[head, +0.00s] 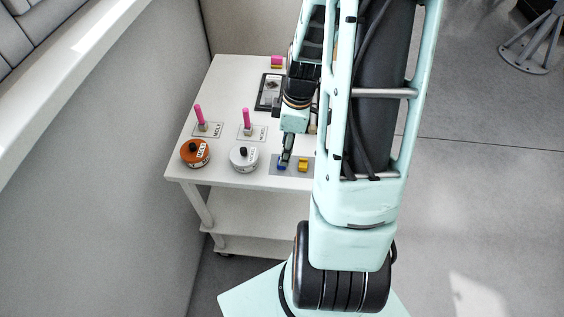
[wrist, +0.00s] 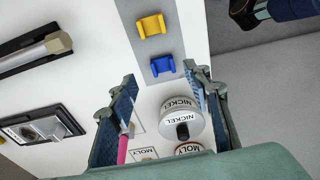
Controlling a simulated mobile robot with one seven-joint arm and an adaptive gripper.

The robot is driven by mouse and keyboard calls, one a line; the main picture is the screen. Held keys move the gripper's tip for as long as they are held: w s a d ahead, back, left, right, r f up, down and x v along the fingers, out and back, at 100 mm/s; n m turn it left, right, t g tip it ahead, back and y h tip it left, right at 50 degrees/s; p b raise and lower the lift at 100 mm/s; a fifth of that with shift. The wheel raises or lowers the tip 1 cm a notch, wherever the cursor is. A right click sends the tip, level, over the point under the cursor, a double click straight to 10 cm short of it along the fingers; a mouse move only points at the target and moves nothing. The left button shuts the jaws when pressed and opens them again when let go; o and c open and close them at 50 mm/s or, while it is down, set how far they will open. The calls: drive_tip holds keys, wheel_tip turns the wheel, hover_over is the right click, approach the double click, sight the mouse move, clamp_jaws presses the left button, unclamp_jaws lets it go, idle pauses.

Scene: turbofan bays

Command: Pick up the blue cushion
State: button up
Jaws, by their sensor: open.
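The blue cushion (wrist: 162,66) is a small blue notched block on a grey strip (wrist: 184,28) in the wrist view. In the head view the blue cushion (head: 281,164) shows partly behind my fingers, on the grey strip at the cart's near edge. A similar yellow block (wrist: 151,26) lies beside it, apart from it. My gripper (wrist: 160,82) is open, with nothing between its fingertips. In the wrist view the blue cushion lies just beyond the fingertips, between their lines. In the head view my gripper (head: 286,158) is right at the blue cushion; contact cannot be told.
A white-lidded NICKEL container (head: 244,156) stands left of the cushion, an orange MOLY one (head: 195,153) farther left. Two pink sticks (head: 200,116) stand upright behind them. A black-framed tray (head: 268,92) lies farther back on the white cart (head: 228,84). A wall borders the left.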

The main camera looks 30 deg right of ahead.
drive_tip(key=f, duration=0.1)
drive_tip(key=a+f, duration=0.1)
drive_tip(key=f, duration=0.1)
drive_tip(key=shift+f, duration=0.2)
drive_tip(key=shift+w+f, duration=0.1)
drive_tip(key=shift+f, duration=0.4)
drive_tip(key=c, duration=0.9)
